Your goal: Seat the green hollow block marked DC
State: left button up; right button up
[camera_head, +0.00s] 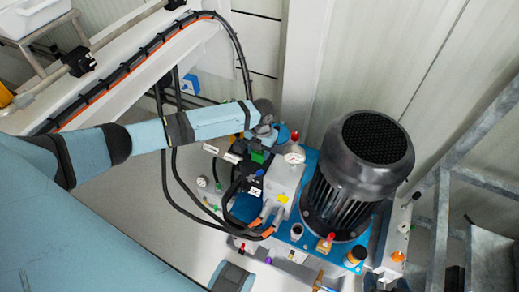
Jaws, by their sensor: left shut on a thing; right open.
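My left arm reaches in from the left, and its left gripper (264,141) is over the back left of the pump unit. It is shut on the green block (258,156), of which only a small part shows below the fingers. The DC marking cannot be read. The block is low among dark valve parts beside the grey pump block (283,183); I cannot tell whether it touches them or how far it sits on anything. I cannot make out my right gripper in this view.
A large black motor (365,160) stands right of the pump block on a blue base (311,160). A gauge (294,154) is close right of the gripper. Black hoses (168,180) loop at the left. A metal frame (443,220) is at the right.

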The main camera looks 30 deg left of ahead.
pick_arm(q)
jog(key=o, duration=1.1)
pick_arm(e)
jog(key=shift+d, duration=0.1)
pick_arm(q)
jog(key=shift+a, duration=0.15)
jog(key=shift+w+r, duration=0.15)
jog(key=shift+r, duration=0.3)
jog(key=shift+w+d+r+p, duration=0.1)
jog(key=shift+w+r+p, duration=0.2)
jog(key=shift+r, duration=1.85)
jog(key=shift+w+d+r+p, duration=0.15)
jog(key=shift+r+p, duration=0.2)
jog(key=shift+r, duration=1.75)
jog(key=shift+w+a+r+p, duration=0.1)
jog(key=shift+w+r+p, duration=0.2)
jog(key=shift+r, duration=1.85)
pick_arm(e)
jog(key=shift+r, duration=0.3)
pick_arm(q)
jog(key=shift+s+d, duration=0.15)
pick_arm(e)
jog(key=shift+s, duration=0.1)
